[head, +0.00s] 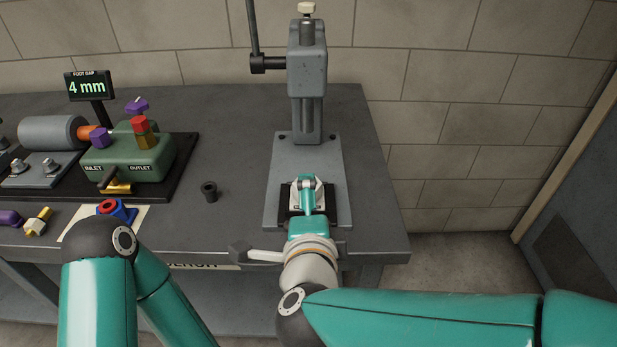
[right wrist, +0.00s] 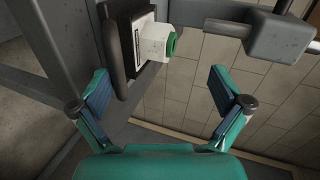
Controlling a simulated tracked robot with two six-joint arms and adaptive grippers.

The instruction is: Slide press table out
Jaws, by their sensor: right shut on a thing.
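The arbor press (head: 306,75) stands upright at the right end of the grey bench, on a grey base plate (head: 281,165). Its dark press table (head: 284,211) lies low on this plate, partly hidden by my right gripper (head: 306,183). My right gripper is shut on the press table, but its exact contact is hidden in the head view. In the right wrist view, its fingers (right wrist: 160,98) stand wide apart, with a dark bar handle (right wrist: 113,55) close to the left finger. A white piece with a green ring (right wrist: 158,42) sits beyond that handle. My left gripper is out of view.
A green valve block (head: 125,160) and a grey cylinder (head: 50,133) stand on a black board at the left. A small dark cylinder (head: 209,191) stands left of the press. The press lever (head: 253,30) rises at its left. Tiled wall (head: 440,100) is behind.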

